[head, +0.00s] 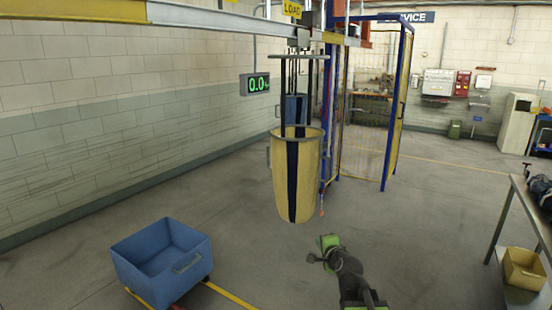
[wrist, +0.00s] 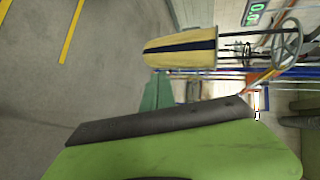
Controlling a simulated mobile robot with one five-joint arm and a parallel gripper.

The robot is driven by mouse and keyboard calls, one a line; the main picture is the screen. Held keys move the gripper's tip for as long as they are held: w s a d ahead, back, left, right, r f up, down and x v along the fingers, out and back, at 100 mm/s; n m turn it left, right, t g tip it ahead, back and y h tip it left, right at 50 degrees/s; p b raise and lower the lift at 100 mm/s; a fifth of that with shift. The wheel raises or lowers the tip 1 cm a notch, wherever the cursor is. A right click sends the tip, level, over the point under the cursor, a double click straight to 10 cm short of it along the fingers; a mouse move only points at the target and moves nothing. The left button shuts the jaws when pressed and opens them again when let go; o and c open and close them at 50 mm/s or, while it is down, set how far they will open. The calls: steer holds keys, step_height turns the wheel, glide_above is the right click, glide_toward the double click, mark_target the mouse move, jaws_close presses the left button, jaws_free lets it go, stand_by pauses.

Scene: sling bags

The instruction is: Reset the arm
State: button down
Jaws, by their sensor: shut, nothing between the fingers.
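My arm (head: 348,270) reaches up from the bottom of the head view, right of centre. My gripper (head: 328,243), with green parts, is at its far end, above the open floor. It is shut with nothing held. In the wrist view, a large green part with a dark strip fills the lower half, and a smaller green part shows behind it. A yellow sling bag (head: 297,185) with a dark vertical band hangs from the overhead rail, beyond and left of the gripper, apart from it. The bag also shows sideways in the wrist view (wrist: 180,48).
A blue bin (head: 163,262) stands at lower left by yellow floor lines. A display (head: 254,84) reads 0.0. A blue-framed mesh cage (head: 385,110) stands behind the bag. A metal table (head: 517,225) is at right, with a yellow bin (head: 523,270) below its top. The central floor is clear.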

steer(key=s+a+f+n+g, duration=0.3)
steer(key=s+a+f+n, duration=0.1)
steer(key=a+f, duration=0.15)
steer(key=s+d+f+n+g, duration=0.2)
steer(key=s+f+n+g, duration=0.1)
steer(key=s, duration=0.3)
steer(key=s+d+f+n+g+h, duration=0.1)
steer(key=s+d+f+n+g, duration=0.1)
steer(key=s+f+n+g, duration=0.2)
steer(key=s+d+f+n+g+h, duration=0.1)
steer(key=s+d+f+n+g, duration=0.1)
steer(key=s, duration=0.7)
steer(key=shift+s+f+n+g, duration=0.35)
steer(key=shift+f+n+g, duration=0.4)
steer(key=shift+n, duration=0.35)
steer(key=shift+a+r, duration=0.1)
